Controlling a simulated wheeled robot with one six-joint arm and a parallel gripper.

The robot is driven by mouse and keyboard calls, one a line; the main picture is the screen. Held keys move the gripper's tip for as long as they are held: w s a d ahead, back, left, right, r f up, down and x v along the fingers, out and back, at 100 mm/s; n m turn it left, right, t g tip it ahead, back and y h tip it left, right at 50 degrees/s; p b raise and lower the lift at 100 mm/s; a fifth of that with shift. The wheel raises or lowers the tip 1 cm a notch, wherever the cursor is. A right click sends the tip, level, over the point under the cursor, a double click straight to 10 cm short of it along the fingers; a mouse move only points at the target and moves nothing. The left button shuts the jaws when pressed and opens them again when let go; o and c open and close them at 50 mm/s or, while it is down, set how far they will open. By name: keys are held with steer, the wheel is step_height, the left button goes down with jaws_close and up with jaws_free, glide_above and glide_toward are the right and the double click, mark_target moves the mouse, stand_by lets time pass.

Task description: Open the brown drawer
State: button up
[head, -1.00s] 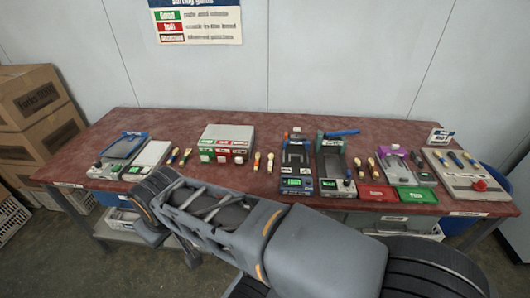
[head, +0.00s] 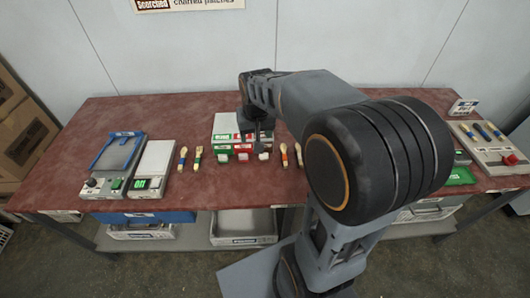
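A grey box (head: 226,121) stands on the table left of the picture's middle. Its front has a green, a red and a brown drawer side by side, each with a pale knob. The brown drawer (head: 264,147) is the rightmost and looks closed. My gripper (head: 257,142) points down at the box's right front, over the brown drawer, and hides part of it. Whether it touches the knob (head: 264,156) cannot be told. Its fingers are too small and dark to show whether they are open or shut.
A control panel (head: 490,145) is at the right. My arm hides the table's middle right. Trays sit on the shelf below.

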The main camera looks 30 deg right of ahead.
mark_target(264, 155)
steer(key=w+d+f+m+g, duration=0.2)
steer(key=w+d+f+m, duration=0.1)
steer(key=w+d+f, duration=0.55)
steer(key=f+p, duration=0.1)
steer(key=f, duration=0.4)
steer(key=w+f+p, duration=0.1)
steer(key=f, duration=0.4)
steer(key=a+f+p, duration=0.1)
steer(key=f, duration=0.4)
steer(key=shift+w+a+f, duration=0.1)
steer(key=shift+w+f, duration=0.1)
steer(key=shift+f, duration=0.15)
steer(key=shift+c, duration=0.3)
